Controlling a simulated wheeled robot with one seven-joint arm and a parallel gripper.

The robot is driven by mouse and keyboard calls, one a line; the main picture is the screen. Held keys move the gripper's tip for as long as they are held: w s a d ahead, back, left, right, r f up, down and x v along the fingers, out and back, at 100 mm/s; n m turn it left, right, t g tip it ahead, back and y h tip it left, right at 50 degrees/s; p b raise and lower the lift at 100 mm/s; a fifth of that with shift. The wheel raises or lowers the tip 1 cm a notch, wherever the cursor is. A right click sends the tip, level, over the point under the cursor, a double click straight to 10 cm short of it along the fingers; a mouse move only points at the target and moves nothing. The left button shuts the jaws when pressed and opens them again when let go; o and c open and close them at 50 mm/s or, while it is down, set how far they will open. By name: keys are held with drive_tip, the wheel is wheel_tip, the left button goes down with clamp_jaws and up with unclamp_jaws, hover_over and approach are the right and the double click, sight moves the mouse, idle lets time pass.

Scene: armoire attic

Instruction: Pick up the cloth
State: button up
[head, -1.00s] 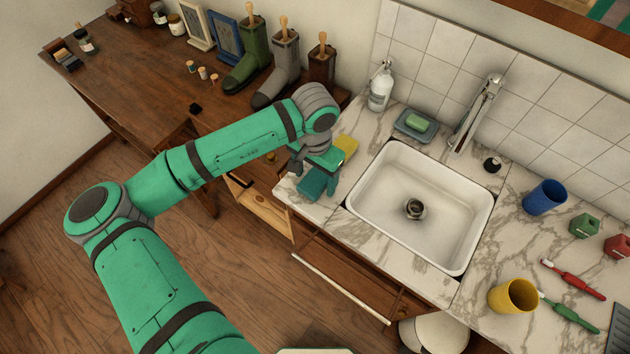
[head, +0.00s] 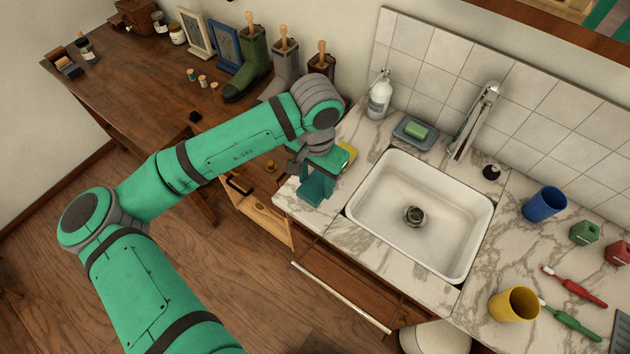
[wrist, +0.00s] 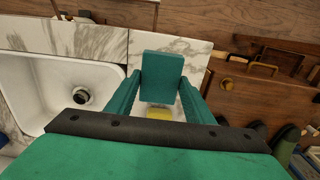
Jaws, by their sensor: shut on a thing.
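The cloth (head: 314,190) is teal, and in the head view it hangs below my gripper (head: 322,172) over the left end of the marble counter. In the wrist view the cloth (wrist: 161,77) shows as a flat teal piece between the two fingers of my gripper (wrist: 158,95). The gripper is shut on it. The arm's end hides part of the cloth in the head view. The head view does not clearly show how far the cloth is above the counter.
A yellow sponge (head: 347,154) lies behind the gripper on the counter. The white sink (head: 385,215) is to the right, with a soap dish (head: 415,132) and a soap bottle (head: 380,96) behind. Boots (head: 248,70) stand on the wooden desk (head: 135,85) at left.

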sight(319, 197)
drive_tip(key=s+r, duration=0.3)
drive_tip(key=r, duration=0.1)
drive_tip(key=shift+s+d, duration=0.15)
drive_tip(key=shift+d, duration=0.15)
drive_tip(key=s+d+r, duration=0.1)
drive_tip(key=s+r, duration=0.2)
drive_tip(key=s, duration=0.5)
drive_tip(key=shift+s+d+r, duration=0.2)
drive_tip(key=shift+d, duration=0.1)
